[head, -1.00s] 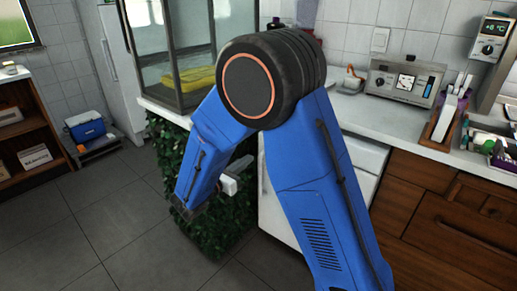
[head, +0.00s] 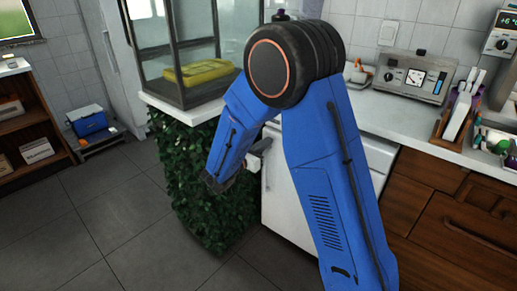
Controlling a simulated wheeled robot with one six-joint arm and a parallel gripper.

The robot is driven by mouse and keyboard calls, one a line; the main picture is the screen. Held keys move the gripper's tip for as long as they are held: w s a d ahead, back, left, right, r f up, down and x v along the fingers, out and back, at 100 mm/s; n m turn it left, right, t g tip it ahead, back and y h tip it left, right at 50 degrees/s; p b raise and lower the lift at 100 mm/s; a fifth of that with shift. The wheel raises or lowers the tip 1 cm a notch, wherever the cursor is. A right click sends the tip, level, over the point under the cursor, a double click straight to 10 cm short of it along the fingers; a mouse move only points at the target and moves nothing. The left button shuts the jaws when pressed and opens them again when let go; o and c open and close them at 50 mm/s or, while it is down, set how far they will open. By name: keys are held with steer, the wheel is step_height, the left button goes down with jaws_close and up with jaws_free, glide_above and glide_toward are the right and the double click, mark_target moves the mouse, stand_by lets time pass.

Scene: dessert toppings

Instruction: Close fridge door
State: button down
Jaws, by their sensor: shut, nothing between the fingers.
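A low white appliance front (head: 284,205) stands under the counter, partly behind my blue arm. It looks like the fridge, but my arm hides much of it and I cannot tell how far its door is open.
A glass case (head: 180,98) with a yellow item stands on a leafy green base (head: 195,190), close to my gripper. Wooden drawers (head: 455,225) are at right. A blue cooler (head: 90,124) and a wooden shelf (head: 55,165) are at left. The tiled floor between is clear.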

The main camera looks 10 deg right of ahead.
mark_target(273, 135)
steer(key=shift+x, duration=1.05)
steer(key=shift+x, duration=0.85)
steer(key=shift+w+d+m+g+h, duration=0.25)
steer(key=shift+w+m+g+h, duration=0.05)
steer(key=shift+w, duration=0.1)
steer(key=shift+r, duration=0.15)
steer(key=shift+w+r, duration=0.1)
steer(key=shift+a, duration=0.1)
